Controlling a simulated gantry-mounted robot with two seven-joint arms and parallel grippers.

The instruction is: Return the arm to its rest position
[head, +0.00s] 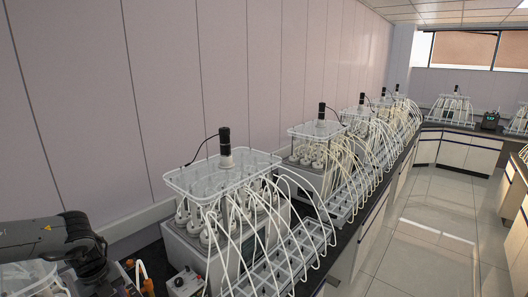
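My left arm, dark grey, enters at the lower left of the head view and bends downward near the bench's near end. Its gripper fingers do not show, so I cannot see whether they hold anything. My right arm and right gripper are not in view. The nearest biogas reactor unit (187,247) stands right of my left arm, with a gap between them. It has a clear top tray (174,183), several white-capped bottles, white tubes and a black motor (225,141) on top.
More reactor units (312,160) line the dark bench along the wall. A compartmented rack (285,262) with white tubes stands before the nearest unit. A small control box (185,283) and orange-tipped parts (148,287) sit near my arm. The tiled aisle (425,235) is clear.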

